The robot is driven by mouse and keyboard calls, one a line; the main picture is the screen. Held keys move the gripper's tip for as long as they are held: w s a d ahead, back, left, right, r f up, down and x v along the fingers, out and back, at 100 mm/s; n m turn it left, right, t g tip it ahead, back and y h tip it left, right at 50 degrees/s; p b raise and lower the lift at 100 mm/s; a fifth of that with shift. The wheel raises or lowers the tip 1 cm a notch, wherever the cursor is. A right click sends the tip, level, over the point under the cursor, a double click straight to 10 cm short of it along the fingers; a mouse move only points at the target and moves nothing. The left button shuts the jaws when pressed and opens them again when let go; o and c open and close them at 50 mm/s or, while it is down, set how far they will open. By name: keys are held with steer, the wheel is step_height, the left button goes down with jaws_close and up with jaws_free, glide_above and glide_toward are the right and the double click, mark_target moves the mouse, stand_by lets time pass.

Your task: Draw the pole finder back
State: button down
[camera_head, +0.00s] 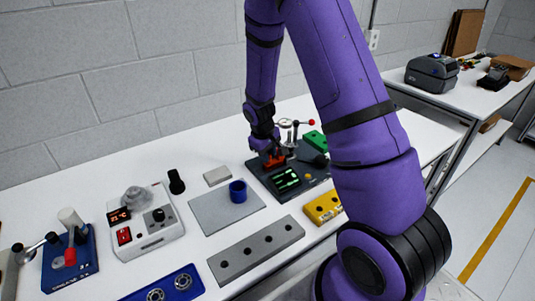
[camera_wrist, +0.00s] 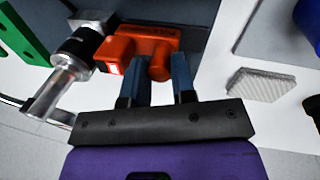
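The pole finder, an orange block (camera_wrist: 128,44) with a lit red-white window and a round stub (camera_wrist: 160,66), is at the top middle of the wrist view. In the head view it is a small red-orange shape (camera_head: 273,161) on the dark fixture (camera_head: 262,179). My gripper (camera_wrist: 160,62) has its two blue fingers on either side of the stub, seemingly touching it with no clear gap. The fingertips' contact is partly hidden by the block. In the head view my gripper comes down from above onto the fixture's back left.
A dial gauge (camera_head: 285,123) and a red-knobbed lever (camera_head: 311,122) stand close by. A metal cylinder (camera_wrist: 55,88) lies left of the pole finder.

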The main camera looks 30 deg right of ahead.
steer(key=shift+a, duration=1.8)
steer(key=c, duration=1.2)
jaws_free()
steer(key=shift+a, duration=0.15)
steer(key=shift+r, duration=0.15)
steer(key=r, duration=0.3)
steer(key=a+r, duration=0.1)
steer(key=r, duration=0.3)
steer(key=a+r, duration=0.1)
steer(key=r, duration=0.2)
steer(key=shift+s+r, duration=0.2)
steer(key=shift+r, duration=0.1)
